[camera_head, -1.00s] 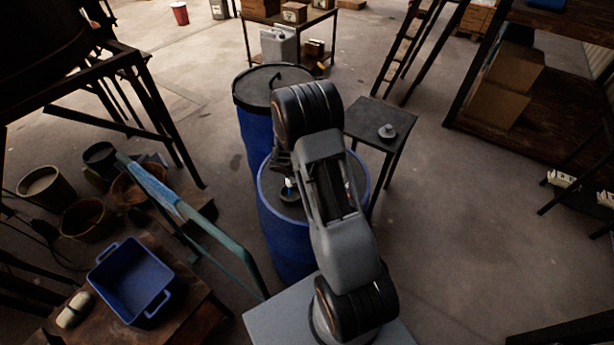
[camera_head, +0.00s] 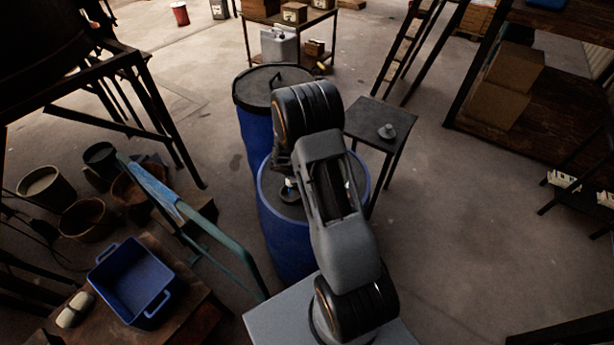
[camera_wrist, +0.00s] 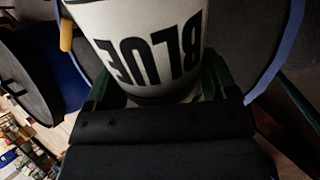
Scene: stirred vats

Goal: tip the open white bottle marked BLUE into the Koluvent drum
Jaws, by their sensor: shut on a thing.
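The white bottle marked BLUE (camera_wrist: 148,45) fills the top middle of the wrist view, its lettering upside down there. My gripper (camera_wrist: 158,92) is shut on it, with a green-edged finger on each side. In the head view my arm hides most of the bottle; only a small pale part (camera_head: 290,183) shows over the front blue drum (camera_head: 285,235). That drum's dark top with a round opening lies below the bottle. No drum label is readable, so I cannot tell which is Koluvent. The bottle's mouth is hidden, and I cannot see any liquid flowing.
A second blue drum (camera_head: 252,130) with a dark lid stands behind the front one. A small dark table (camera_head: 372,122) to the right bears a grey cap-like piece (camera_head: 387,131). A blue-green rail (camera_head: 205,225) runs close on the left, near a blue crate (camera_head: 164,296).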

